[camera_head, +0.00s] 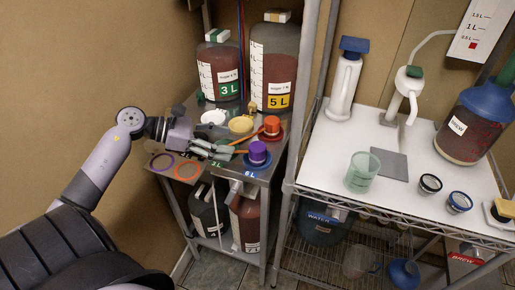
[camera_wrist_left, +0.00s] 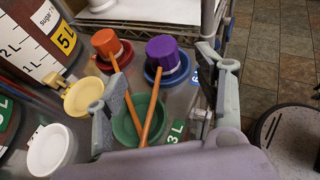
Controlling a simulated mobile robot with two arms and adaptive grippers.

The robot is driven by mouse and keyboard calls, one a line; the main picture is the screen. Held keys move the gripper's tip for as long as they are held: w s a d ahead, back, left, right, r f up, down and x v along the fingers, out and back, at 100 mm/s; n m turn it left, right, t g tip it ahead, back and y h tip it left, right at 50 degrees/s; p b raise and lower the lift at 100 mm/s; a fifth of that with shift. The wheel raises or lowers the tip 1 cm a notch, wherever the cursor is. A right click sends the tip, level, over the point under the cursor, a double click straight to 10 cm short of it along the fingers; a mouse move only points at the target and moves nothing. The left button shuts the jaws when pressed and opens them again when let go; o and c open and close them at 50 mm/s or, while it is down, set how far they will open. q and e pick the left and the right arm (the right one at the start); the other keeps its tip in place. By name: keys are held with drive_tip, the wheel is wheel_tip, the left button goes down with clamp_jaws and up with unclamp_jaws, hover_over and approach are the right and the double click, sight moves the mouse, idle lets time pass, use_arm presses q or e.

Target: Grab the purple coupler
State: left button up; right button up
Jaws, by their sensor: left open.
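The purple coupler (camera_head: 258,150) stands upright in a blue dish (camera_head: 257,162) on the metal shelf, with an orange stick reaching from it toward my left gripper. In the left wrist view the purple coupler (camera_wrist_left: 162,52) is ahead, between the finger lines and nearer the right finger. My left gripper (camera_head: 228,150) is open and empty, low over the green dish (camera_wrist_left: 138,122), short of the coupler and apart from it. In the wrist view its fingers (camera_wrist_left: 165,75) are spread on both sides of the orange sticks. My right gripper is not in view.
An orange-red coupler (camera_head: 271,125) with its own orange stick stands just behind. A yellow dish (camera_head: 240,125) and a white dish (camera_head: 213,117) lie beside it. Large jugs (camera_head: 272,65) stand at the back. A white-topped rack (camera_head: 390,150) with a post is at the right.

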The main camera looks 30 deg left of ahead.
sight(257, 146)
use_arm(q)
drive_tip(key=p+x, duration=0.1)
drive_tip(key=x, duration=0.3)
drive_tip(key=shift+w+d+f, duration=0.15)
drive_tip(key=shift+w+d, duration=0.1)
drive_tip(key=shift+w, duration=0.05)
drive_tip(key=p+x, duration=0.1)
drive_tip(key=x, duration=0.1)
drive_tip(key=p+x, duration=0.2)
drive_tip(key=x, duration=0.1)
drive_tip(key=shift+d+r, duration=0.1)
drive_tip(key=shift+r, duration=0.15)
drive_tip(key=shift+d+f, duration=0.15)
drive_tip(key=shift+f, duration=0.05)
drive_tip(key=shift+c, duration=0.4)
drive_tip(key=c, duration=0.7)
drive_tip(key=shift+r, duration=0.1)
drive_tip(key=c, duration=0.7)
